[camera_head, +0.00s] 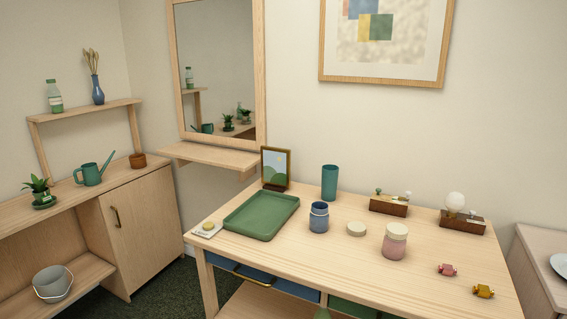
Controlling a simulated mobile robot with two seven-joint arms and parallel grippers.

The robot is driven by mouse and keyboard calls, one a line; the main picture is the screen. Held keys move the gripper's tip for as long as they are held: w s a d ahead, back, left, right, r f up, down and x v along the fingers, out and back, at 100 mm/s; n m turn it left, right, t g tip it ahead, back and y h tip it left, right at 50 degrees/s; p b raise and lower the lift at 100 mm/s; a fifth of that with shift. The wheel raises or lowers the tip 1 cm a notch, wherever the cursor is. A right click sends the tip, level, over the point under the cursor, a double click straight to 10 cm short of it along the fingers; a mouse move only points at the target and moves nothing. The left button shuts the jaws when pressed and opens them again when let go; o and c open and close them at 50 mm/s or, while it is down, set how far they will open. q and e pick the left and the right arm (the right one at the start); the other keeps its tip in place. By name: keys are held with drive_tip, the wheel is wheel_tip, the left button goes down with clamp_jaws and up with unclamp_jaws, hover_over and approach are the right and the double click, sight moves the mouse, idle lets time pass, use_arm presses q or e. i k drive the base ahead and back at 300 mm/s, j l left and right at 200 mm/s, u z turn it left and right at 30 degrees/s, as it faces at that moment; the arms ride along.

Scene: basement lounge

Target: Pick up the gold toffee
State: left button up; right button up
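The gold toffee (483,291), a small wrapped sweet with twisted ends, lies on the wooden table (400,292) near its front right corner. A pink wrapped toffee (447,269) lies a little behind it and to its left, apart from it. Neither of my grippers is in view.
Two wooden boxes (389,206) (462,221) stand at the back. The table between the tray and toffees is clear in front.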

sight(482, 291)
drive_tip(key=z, duration=1.35)
